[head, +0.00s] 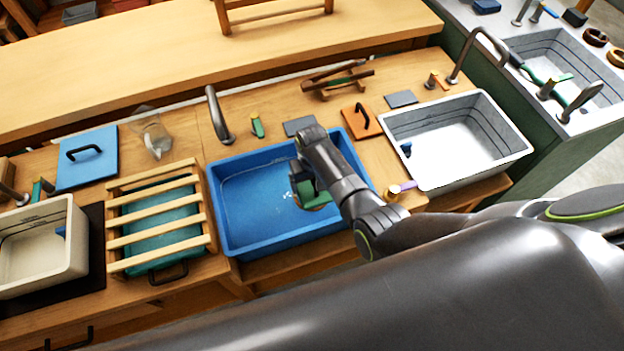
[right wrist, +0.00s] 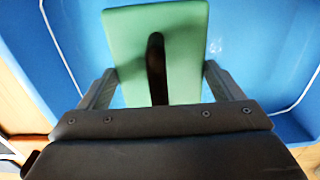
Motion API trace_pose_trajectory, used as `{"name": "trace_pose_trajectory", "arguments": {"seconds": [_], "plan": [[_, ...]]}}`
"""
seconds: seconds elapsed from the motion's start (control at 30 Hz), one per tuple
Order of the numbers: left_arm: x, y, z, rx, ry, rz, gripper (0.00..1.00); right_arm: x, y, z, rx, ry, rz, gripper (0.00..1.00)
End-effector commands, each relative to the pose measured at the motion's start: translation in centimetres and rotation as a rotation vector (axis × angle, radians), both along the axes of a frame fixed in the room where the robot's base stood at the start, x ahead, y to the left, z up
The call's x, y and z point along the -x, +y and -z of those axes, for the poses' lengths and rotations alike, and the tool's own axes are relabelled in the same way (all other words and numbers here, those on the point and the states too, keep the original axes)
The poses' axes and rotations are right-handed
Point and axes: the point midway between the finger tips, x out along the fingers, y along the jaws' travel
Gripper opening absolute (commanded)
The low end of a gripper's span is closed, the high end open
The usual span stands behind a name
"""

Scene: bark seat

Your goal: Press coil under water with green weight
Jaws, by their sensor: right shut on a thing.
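The green weight (right wrist: 180,50) is a flat green block with a dark handle, seen in the right wrist view. It also shows partly behind my arm in the head view (head: 312,196). I cannot tell whether the weight touches the basin floor. Pale lines and small bright glints show in the basin. The coil is not clearly seen; my arm and the weight may hide it. My left gripper is not in view.
A white basin (head: 492,112) stands right of the blue one. A slatted rack (head: 155,225) over a teal tray stands left, with a cream basin (head: 75,255) beyond.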

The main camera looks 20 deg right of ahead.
Motion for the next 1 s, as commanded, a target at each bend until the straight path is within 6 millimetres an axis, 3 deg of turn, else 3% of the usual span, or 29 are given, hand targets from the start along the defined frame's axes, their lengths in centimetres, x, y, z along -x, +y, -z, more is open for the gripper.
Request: {"name": "trace_pose_trajectory", "arguments": {"seconds": [1.0], "plan": [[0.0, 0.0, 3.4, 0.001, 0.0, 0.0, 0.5, -0.1, 0.0, 4.4, 0.0, -0.001, 0.0, 0.46]]}}
